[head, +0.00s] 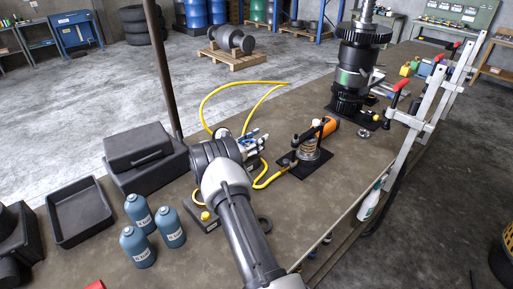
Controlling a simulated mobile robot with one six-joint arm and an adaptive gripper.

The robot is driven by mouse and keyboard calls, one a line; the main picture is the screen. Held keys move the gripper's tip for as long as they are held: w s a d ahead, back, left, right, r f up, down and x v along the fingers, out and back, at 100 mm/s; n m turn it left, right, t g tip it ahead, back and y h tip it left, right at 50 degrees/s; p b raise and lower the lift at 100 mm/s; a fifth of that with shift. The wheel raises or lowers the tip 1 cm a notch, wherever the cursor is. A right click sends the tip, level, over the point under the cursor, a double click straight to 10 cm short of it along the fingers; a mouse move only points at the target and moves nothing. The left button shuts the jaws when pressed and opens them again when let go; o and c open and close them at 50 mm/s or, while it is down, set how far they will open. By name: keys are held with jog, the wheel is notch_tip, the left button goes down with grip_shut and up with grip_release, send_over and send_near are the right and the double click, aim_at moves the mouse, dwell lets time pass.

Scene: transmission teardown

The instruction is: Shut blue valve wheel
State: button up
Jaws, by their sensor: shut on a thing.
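My gripper (254,139) is at the end of my arm in the middle of the bench, over a small fitting where the yellow hose runs in. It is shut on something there. The blue valve wheel does not show clearly; small bluish parts at the fingers seem to belong to it, but my gripper and wrist hide most of it. How far the wheel is turned cannot be told. A dark base plate with a yellow knob (205,216) shows just left of my arm.
A spring tool with an orange cylinder (324,127) stands right of my gripper. The yellow hose (232,84) loops behind it. Three blue-grey bottles (169,228), a black tray (56,198) and a black case (138,147) are at left. A gear assembly (352,69) stands at the back right.

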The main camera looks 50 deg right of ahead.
jog(key=shift+s+a+f+m+g+b, duration=0.1)
jog(key=shift+a+f+m+g+b, duration=0.1)
jog(key=shift+f+m+g+b, duration=0.4)
jog(key=shift+r+y, duration=0.3)
jog(key=shift+r, duration=0.05)
jog(key=o, duration=1)
jog(key=shift+a+r, duration=0.1)
jog(key=shift+a, duration=0.1)
jog(key=shift+o, duration=0.9)
jog(key=shift+d, duration=0.1)
jog(key=shift+d+r, duration=0.1)
